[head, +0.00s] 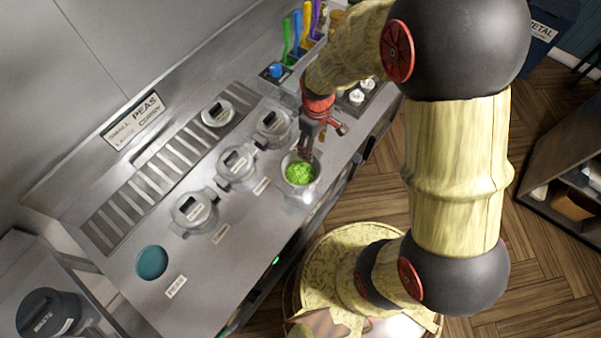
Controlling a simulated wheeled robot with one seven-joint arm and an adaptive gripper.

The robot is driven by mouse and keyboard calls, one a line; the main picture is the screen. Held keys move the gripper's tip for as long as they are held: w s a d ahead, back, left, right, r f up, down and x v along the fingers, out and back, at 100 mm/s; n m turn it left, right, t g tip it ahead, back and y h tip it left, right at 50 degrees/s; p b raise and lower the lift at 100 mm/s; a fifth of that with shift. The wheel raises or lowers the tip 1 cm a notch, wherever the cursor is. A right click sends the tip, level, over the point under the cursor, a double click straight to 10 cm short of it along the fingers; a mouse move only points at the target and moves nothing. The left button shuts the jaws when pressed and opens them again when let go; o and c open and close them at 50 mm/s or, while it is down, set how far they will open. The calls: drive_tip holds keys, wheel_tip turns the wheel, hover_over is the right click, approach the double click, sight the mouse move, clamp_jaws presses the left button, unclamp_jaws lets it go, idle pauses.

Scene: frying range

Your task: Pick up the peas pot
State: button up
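A round pale metal pot filled with bright green peas (300,172) is near the front edge of the steel counter, right of the row of lidded pots. It looks about upright. I cannot tell whether it rests on the counter or is held just above it. My gripper (306,153) points down at the pot's far rim, its fingers overlapping the rim in this view. The fingertips are small and partly merged with the rim, so their grip is unclear.
Several lidded pots, one here (237,166), line the counter (120,285). A round teal opening (152,262) is at the lower left. Behind are a slotted grate (165,163) and a PEAS sign (133,121). Coloured-handled utensils (297,33) stand at the back.

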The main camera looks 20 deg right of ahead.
drive_tip(key=shift+f, duration=1.35)
drive_tip(key=shift+c, duration=1.3)
clamp_jaws()
drive_tip(key=shift+r, duration=0.1)
